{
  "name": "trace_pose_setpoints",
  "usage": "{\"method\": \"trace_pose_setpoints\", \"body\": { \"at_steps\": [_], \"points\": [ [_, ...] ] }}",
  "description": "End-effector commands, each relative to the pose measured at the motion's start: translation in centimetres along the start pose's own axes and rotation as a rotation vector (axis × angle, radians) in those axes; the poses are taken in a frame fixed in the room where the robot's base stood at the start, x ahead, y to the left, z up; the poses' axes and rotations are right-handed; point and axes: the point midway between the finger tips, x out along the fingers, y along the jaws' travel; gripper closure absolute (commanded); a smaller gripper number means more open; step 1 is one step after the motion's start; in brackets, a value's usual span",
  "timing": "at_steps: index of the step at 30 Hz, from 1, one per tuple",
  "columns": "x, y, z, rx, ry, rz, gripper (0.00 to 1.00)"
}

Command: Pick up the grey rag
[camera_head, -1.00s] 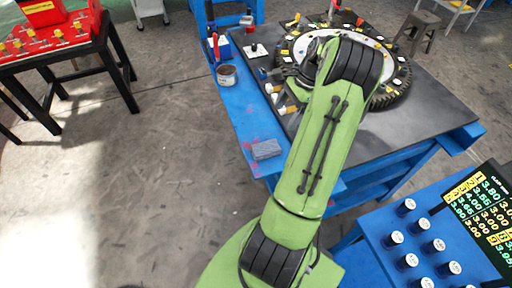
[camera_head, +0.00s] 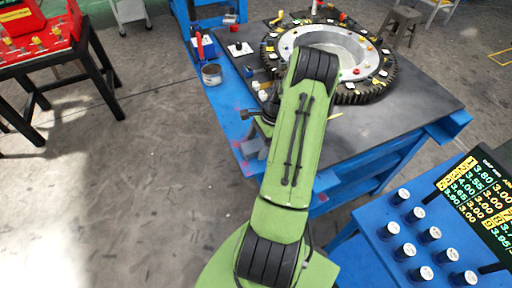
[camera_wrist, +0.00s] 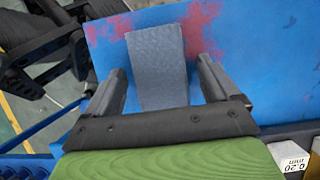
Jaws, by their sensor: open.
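The grey rag (camera_wrist: 157,62) lies flat on the blue, red-stained edge of the workbench (camera_wrist: 252,45). In the wrist view it sits between the two fingers of my gripper (camera_wrist: 160,80), which are open on either side of it. The fingers appear apart from the rag; how far above it they are I cannot tell. In the head view the rag (camera_head: 251,148) shows partly beside my green arm, which hides some of it.
The bench carries a large toothed ring (camera_head: 350,92) behind my arm and a small tin (camera_head: 211,75) at its left edge. A blue stand (camera_head: 365,222) with several capped cylinders is at the lower right.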

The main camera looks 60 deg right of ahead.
Motion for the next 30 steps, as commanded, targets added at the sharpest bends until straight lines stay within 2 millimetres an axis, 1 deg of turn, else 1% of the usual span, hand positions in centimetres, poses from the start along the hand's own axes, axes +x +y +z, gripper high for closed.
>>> {"method": "trace_pose_setpoints", "body": {
  "at_steps": [12,13,24,25,30],
  "points": [
    [0.32,-0.02,-0.13,0.000,-0.001,0.000,0.12],
    [0.34,-0.02,-0.13,0.000,-0.001,0.000,0.13],
    [0.30,-0.02,-0.12,0.000,-0.001,0.000,0.70],
    [0.30,-0.02,-0.12,0.000,-0.001,0.000,0.73],
    [0.16,-0.03,-0.08,0.000,0.000,-0.001,0.73]
  ]
}}
